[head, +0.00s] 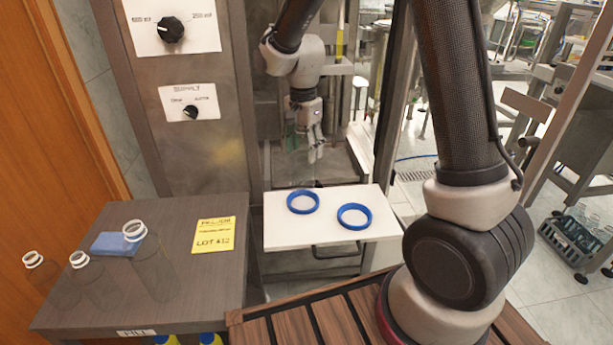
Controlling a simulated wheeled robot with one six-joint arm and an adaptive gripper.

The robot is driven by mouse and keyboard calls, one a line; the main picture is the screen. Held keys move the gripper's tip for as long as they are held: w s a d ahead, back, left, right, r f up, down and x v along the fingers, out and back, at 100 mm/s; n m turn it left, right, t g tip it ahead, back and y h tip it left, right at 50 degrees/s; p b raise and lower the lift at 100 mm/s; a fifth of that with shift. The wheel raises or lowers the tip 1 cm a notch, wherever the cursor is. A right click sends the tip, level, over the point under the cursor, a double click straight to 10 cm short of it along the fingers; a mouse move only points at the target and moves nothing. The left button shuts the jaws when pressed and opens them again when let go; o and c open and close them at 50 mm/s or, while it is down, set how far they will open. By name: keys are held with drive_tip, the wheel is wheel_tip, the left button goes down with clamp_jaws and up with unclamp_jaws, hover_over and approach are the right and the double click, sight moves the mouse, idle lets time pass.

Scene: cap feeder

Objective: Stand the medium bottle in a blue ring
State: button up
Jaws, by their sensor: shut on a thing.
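My gripper (314,148) is in the upper middle, above and behind the white board. It is shut on a see-through thing that looks like a clear bottle; its outline is too faint to tell its size. Two blue rings lie flat on the board, a left one (303,210) and a right one (354,226). Both look empty, and the gripper is apart from them. Three clear bottles with white necks stand on the grey table at left: a larger one (150,265) and two smaller ones, one in the middle (98,287) and one at far left (50,282).
The white board (328,237) has bare room around the rings. The grey table (195,285) also holds a blue block (112,243) and a yellow note (213,235). A steel panel with knobs (171,29) rises behind. A bottle crate (572,243) stands on the floor at right.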

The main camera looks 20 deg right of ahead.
sight(303, 165)
drive_tip(key=shift+a+f, duration=0.1)
drive_tip(key=shift+f, duration=2.75)
drive_tip(key=o, duration=0.9)
drive_tip(key=shift+f, duration=0.1)
drive_tip(key=shift+c, duration=0.2)
wheel_tip(303, 165, up, 12)
drive_tip(key=shift+r, duration=0.25)
drive_tip(key=s+d+r+n+t, duration=0.2)
drive_tip(key=s+d+r+n, duration=0.4)
drive_tip(key=s+d+r, duration=0.55)
drive_tip(key=s+d+n+t, duration=0.1)
drive_tip(key=s+n, duration=0.1)
drive_tip(key=s, duration=0.5)
drive_tip(key=s+d+f+n+t, duration=0.1)
drive_tip(key=s+d+n, duration=0.1)
drive_tip(key=s, duration=0.5)
drive_tip(key=shift+s+d+f+n, duration=0.2)
drive_tip(key=shift+s+n, duration=0.1)
drive_tip(key=shift+n, duration=0.3)
